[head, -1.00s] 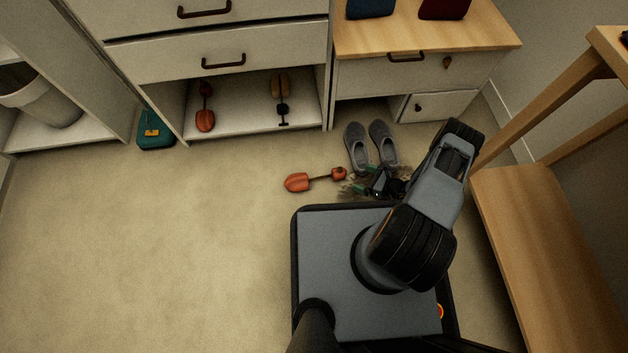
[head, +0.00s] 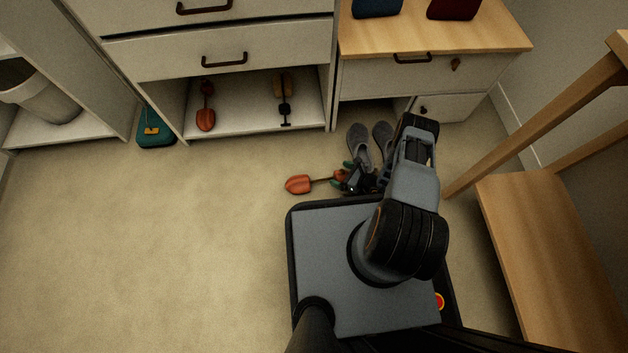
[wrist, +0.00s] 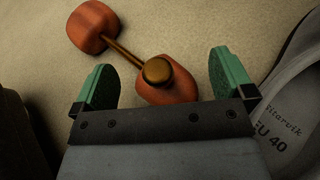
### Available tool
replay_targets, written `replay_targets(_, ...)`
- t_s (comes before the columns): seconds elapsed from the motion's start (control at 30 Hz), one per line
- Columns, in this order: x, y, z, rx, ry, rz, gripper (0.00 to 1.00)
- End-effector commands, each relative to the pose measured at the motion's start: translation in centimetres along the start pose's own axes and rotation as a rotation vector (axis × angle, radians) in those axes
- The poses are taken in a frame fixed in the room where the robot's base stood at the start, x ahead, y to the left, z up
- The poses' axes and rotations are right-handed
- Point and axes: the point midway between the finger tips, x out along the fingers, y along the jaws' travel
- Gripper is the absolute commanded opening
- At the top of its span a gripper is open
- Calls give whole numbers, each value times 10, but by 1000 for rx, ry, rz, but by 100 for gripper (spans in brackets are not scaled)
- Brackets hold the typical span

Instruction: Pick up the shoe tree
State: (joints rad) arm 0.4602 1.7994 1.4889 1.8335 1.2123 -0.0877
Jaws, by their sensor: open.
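The orange shoe tree (head: 300,184) lies on the floor just in front of my base. In the wrist view it shows as a red-orange toe piece (wrist: 92,27), a brown rod and a heel piece (wrist: 168,84) with a round brown knob. My gripper (head: 356,176) is open, with green-padded fingers, low over the heel end. In the wrist view the heel piece lies between the two fingertips (wrist: 163,78), and no contact is visible. In the head view my gripper partly covers the heel end.
Grey shoes (head: 359,146) stand just behind and right of my gripper; one fills the right side of the wrist view (wrist: 296,110). Other shoe trees (head: 205,118) lie in the open cabinet shelf. A wooden bench (head: 545,250) is at right. The floor at left is clear.

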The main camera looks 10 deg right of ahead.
Motion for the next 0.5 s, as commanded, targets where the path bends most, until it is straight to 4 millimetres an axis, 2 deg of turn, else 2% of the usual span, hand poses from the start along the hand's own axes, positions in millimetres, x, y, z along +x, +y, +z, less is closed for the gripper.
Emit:
replay_targets(0.27,-1,-2,-1,4,-1,-10,100)
replay_targets(0.5,-1,-2,-1,4,-1,-9,78)
